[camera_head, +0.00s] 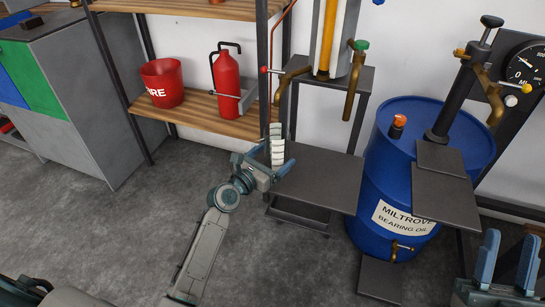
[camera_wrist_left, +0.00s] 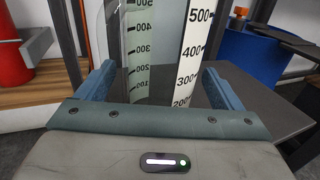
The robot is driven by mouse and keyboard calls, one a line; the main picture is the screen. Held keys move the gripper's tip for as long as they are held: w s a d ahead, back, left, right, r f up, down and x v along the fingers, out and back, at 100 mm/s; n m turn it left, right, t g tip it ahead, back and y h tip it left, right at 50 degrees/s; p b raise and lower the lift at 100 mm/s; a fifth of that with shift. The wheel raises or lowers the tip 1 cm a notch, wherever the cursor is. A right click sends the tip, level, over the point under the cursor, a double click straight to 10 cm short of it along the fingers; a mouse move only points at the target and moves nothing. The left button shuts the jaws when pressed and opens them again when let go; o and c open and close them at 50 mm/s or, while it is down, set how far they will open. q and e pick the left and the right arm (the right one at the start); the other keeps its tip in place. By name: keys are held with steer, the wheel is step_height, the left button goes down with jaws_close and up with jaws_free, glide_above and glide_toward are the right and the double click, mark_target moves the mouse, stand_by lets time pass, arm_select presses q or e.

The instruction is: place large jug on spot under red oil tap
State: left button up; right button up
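The large jug is clear with a white graduated scale (camera_head: 277,148); it fills the space between my left fingers in the left wrist view, with its scale (camera_wrist_left: 195,50) close to the right finger. My left gripper (camera_head: 281,150) appears shut on the jug, at the left edge of the dark plate (camera_head: 325,180). Whether the jug's base touches anything is hidden. The red-knobbed oil tap (camera_head: 290,76) has a brown spout above the jug, at the left of the oil stand. My right gripper (camera_head: 507,262) is open and empty at the lower right.
A green-knobbed tap (camera_head: 355,75) stands right of the red one. A blue oil drum (camera_head: 385,165) with a dark plate (camera_head: 446,195) is further right. A shelf with a red bucket (camera_head: 163,82) and extinguisher (camera_head: 227,80) is at the left. The floor in front is clear.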

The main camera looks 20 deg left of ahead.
arm_select(q)
steer(key=shift+r, duration=0.1)
steer(key=shift+s+a, duration=0.1)
steer(key=shift+s, duration=0.2)
steer(key=p+v, duration=0.2)
steer(key=v, duration=0.8)
steer(key=s+r+m+t+y, duration=0.2)
steer(key=s+r+m, duration=0.4)
steer(key=m, duration=1)
steer(key=s+r+m+t+y, duration=0.2)
steer(key=s+r+m, duration=0.3)
steer(key=s+m, duration=0.4)
steer(key=m, duration=0.7)
steer(key=shift+s+a+r+t+y, duration=0.3)
steer(key=shift+r+t+y, duration=0.1)
arm_select(e)
steer(key=w+f+m+g+h, duration=0.1)
steer(key=w+f+g, duration=0.2)
steer(key=f+g, duration=0.3)
step_height(320, 180, down, 3)
steer(key=shift+r+m+h, duration=0.15)
steer(key=shift+m+h, duration=0.15)
steer(key=shift+m, duration=0.1)
